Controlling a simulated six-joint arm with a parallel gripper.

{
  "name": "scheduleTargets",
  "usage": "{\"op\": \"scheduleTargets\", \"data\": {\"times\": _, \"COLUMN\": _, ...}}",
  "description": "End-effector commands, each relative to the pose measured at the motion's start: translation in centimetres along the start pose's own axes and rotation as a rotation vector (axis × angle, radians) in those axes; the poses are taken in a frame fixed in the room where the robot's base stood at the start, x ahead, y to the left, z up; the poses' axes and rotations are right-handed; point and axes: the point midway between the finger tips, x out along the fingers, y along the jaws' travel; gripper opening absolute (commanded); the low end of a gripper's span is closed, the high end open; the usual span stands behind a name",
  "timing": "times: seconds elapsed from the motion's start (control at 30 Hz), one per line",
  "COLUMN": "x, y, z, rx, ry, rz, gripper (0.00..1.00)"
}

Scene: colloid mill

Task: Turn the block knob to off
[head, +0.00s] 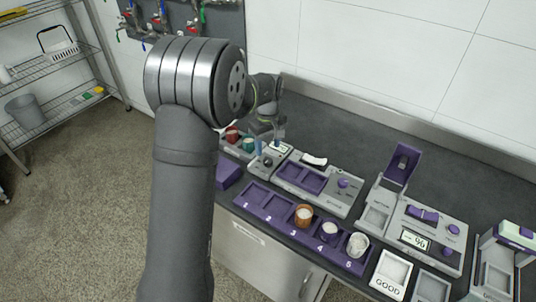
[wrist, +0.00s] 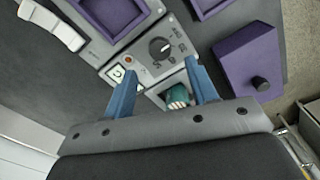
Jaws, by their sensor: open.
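A grey control panel (wrist: 140,62) carries a round black dial knob (wrist: 160,48) with a light pointer mark, which I take for the block knob. In the head view the dial (head: 267,161) shows small at the near left of the bench. My gripper (wrist: 160,70) is open and empty, its two blue fingers apart, with the dial just beyond the fingertips. In the head view my gripper (head: 268,133) is over this unit, partly hidden by my arm. The dial's exact setting is too small to read.
A green-topped item (wrist: 177,97) sits in a recess between the fingers; a red item (head: 232,135) is near it. A purple block (wrist: 250,62) with a dark peg stands close to the right finger. A numbered purple tray (head: 262,199) with several cups lies along the front.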

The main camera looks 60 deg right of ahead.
Motion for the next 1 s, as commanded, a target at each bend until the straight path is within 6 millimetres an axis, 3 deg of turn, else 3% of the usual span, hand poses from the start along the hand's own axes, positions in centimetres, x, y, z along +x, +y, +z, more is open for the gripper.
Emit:
{"op": "scheduleTargets", "data": {"times": 0.2, "x": -5.6, "y": 0.1, "z": -0.1, "rx": 0.000, "ry": 0.003, "rz": 0.004, "gripper": 0.52}}
{"op": "scheduleTargets", "data": {"times": 0.5, "x": -10.5, "y": 0.1, "z": -0.1, "rx": 0.000, "ry": 0.001, "rz": 0.002, "gripper": 0.52}}
{"op": "scheduleTargets", "data": {"times": 1.0, "x": -11.3, "y": 0.0, "z": 0.0, "rx": 0.000, "ry": 0.000, "rz": 0.000, "gripper": 0.52}}
